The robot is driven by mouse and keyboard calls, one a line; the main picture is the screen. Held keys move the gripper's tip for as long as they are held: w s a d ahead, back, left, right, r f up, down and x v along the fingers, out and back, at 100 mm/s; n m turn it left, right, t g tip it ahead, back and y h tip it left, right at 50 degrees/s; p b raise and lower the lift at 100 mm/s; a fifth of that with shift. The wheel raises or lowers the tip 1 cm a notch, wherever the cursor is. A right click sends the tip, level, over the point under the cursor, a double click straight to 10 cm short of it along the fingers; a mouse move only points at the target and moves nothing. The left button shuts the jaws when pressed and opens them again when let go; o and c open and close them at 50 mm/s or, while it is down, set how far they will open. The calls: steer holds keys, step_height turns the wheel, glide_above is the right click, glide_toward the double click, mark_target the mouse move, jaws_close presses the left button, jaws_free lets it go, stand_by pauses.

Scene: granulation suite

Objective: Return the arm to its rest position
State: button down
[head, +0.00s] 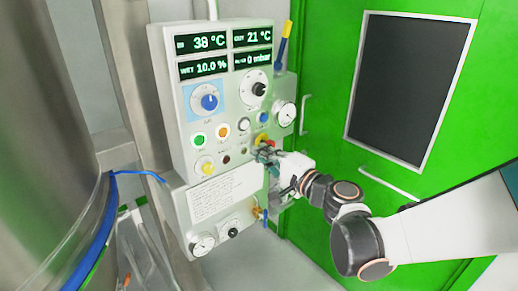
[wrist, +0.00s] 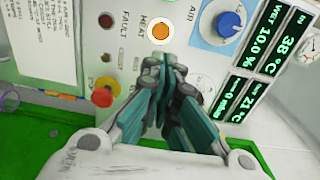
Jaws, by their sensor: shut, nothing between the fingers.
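My gripper (head: 262,154) is in front of the right side of the grey control panel (head: 180,125), with my arm reaching in from the right. In the wrist view my gripper (wrist: 165,72) is shut with its teal fingers together and nothing between them. The arm is extended toward the panel.
The panel has displays (head: 202,42), a blue AIR knob (head: 209,102), gauges and a red button (wrist: 102,97). A green door (head: 335,45) with a dark window (head: 405,85) stands right. A steel vessel (head: 45,130) stands left.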

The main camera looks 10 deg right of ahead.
steer(key=s+d+f+n+g+h, duration=0.2)
steer(key=s+f+n+g+h, duration=0.2)
steer(key=s+n+g, duration=0.55)
steer(key=s+d+f+n+h, duration=0.1)
steer(key=s+d+h, duration=0.2)
steer(key=s+d, duration=0.2)
steer(key=s+d+f+t+h, duration=0.1)
steer(key=s+d+f+h, duration=0.1)
steer(key=s+d, duration=0.4)
steer(key=s+h, duration=0.1)
steer(key=s, duration=0.2)
steer(key=shift+f+n, duration=0.25)
steer(key=shift+n, duration=0.1)
